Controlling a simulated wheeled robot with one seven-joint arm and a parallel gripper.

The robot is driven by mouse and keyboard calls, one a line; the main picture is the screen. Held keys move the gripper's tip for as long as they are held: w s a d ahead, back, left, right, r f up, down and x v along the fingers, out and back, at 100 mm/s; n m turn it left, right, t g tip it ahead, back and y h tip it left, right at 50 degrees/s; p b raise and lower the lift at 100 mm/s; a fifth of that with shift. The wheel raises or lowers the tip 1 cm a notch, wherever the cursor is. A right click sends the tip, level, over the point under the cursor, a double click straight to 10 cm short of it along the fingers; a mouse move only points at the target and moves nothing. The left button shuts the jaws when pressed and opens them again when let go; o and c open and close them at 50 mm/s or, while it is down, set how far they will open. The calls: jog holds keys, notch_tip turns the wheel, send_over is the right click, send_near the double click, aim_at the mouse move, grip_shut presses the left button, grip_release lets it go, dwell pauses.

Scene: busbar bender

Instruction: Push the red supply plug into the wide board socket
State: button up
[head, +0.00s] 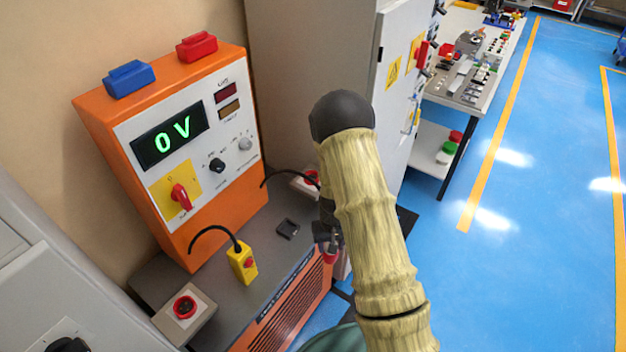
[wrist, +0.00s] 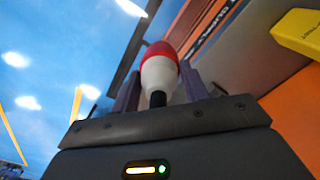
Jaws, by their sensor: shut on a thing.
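The red and white plug (wrist: 160,72) stands between the two fingers of my gripper (wrist: 161,88) in the wrist view, its red end away from the palm and a black stub towards it. In the head view my gripper (head: 328,238) is mostly hidden behind my forearm, and a bit of the red plug (head: 330,257) shows below it, beyond the bench's front right edge. A grey box with a round red socket (head: 184,306) sits at the bench's near left. A similar red-faced box (head: 311,178) is at the back right, partly hidden by my arm. I cannot tell which is the wide board socket.
An orange machine (head: 188,240) with a "0 V" display stands on the grey bench. A yellow push-button box (head: 242,262) with a black cable and a small dark block (head: 288,229) lie on the bench. A tall grey cabinet (head: 310,70) stands behind; blue floor is clear at right.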

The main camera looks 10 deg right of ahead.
jog(key=shift+f, duration=0.1)
dwell(0.3)
notch_tip(320, 180, down, 4)
jog(key=b, duration=0.4)
jog(key=shift+f, duration=0.1)
jog(key=shift+s, duration=0.1)
